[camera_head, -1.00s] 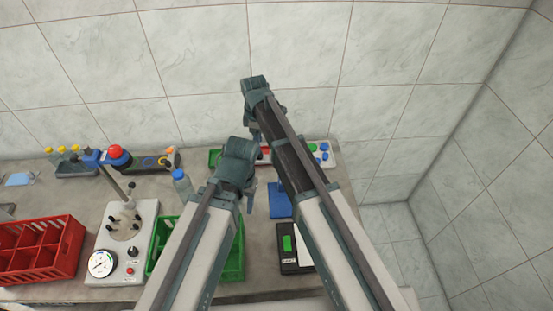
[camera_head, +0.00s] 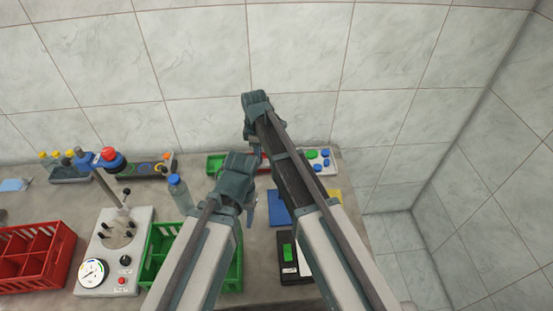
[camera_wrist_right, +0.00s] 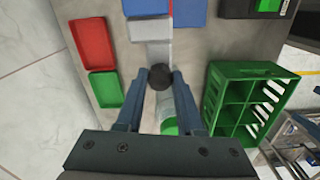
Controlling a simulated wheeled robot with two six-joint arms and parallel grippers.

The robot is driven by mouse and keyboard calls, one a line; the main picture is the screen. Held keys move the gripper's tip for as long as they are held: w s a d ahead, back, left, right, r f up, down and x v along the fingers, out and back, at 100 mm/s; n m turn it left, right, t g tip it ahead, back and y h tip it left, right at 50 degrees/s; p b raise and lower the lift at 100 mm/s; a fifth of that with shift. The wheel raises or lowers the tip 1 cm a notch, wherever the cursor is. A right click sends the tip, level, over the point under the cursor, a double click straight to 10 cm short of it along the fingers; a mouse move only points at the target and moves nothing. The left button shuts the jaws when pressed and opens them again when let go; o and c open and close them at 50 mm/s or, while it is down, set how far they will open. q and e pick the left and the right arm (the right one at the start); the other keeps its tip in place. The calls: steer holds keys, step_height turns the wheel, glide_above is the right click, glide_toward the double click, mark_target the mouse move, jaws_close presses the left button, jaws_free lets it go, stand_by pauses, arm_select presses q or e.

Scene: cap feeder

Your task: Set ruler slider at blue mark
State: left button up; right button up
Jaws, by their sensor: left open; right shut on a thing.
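In the right wrist view, my right gripper (camera_wrist_right: 160,80) is shut on a dark round knob (camera_wrist_right: 160,73), which I take to be the slider's handle. A grey-white stepped piece (camera_wrist_right: 153,31) extends beyond the knob; it may be part of the ruler. A blue flat piece (camera_wrist_right: 146,7) adjoins its far end, with a thin red line beside it. I cannot tell which is the blue mark. In the head view, my arms hide the ruler. My left gripper (camera_head: 251,207) is open and empty above the bench, nearer than my right gripper (camera_head: 253,150).
A green crate (camera_wrist_right: 211,95) stands right of the knob in the wrist view. A red tray (camera_wrist_right: 92,43) and a green tray (camera_wrist_right: 105,88) lie left of it. In the head view, a blue-capped bottle (camera_head: 180,193) stands left of my left gripper; a gauge device (camera_head: 140,222) is further left.

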mark_target(259, 168)
steer(key=shift+f, duration=0.1)
jaws_close()
steer(key=shift+f+b, duration=3.2)
steer(key=shift+b, duration=0.1)
steer(key=o, duration=0.9)
jaws_free()
steer(key=shift+r, duration=0.15)
step_height(259, 168, up, 8)
steer(key=p, duration=0.8)
